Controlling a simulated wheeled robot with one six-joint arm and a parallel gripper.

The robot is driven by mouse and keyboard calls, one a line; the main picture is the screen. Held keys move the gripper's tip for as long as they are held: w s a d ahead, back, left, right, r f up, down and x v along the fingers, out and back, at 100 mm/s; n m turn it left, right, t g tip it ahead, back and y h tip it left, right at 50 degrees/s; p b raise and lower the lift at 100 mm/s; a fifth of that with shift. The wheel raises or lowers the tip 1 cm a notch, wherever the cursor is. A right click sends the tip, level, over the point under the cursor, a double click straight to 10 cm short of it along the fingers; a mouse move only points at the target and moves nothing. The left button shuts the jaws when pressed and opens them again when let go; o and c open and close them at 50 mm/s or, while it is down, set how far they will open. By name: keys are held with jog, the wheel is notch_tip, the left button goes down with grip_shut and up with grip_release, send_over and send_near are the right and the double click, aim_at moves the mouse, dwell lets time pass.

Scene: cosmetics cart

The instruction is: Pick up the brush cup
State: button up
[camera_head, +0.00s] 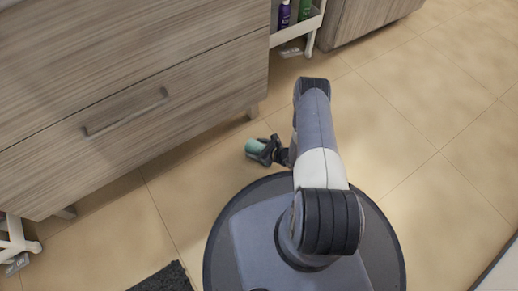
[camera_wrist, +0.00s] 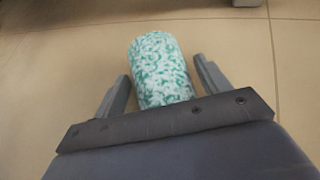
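The brush cup (camera_wrist: 161,72) is a rounded cylinder speckled green and white, between the fingers of my gripper (camera_wrist: 164,72) in the wrist view. A narrow gap shows between the cup and the right finger; the left finger is very close to it. The near end of the cup is hidden behind the gripper's dark crossbar. In the head view the cup (camera_head: 255,146) is a small pale-green shape at my gripper (camera_head: 257,150), low over the tiled floor. I cannot tell whether it touches the floor.
A wooden drawer cabinet (camera_head: 130,95) with a bar handle stands at the left. A white cart (camera_head: 300,28) holding a purple bottle (camera_head: 284,14) and a green bottle (camera_head: 305,10) is behind. A dark mat (camera_head: 163,279) lies at bottom left. Tiled floor (camera_head: 430,110) is clear at right.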

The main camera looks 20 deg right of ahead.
jog(key=c, duration=1)
jog(key=shift+r, duration=0.1)
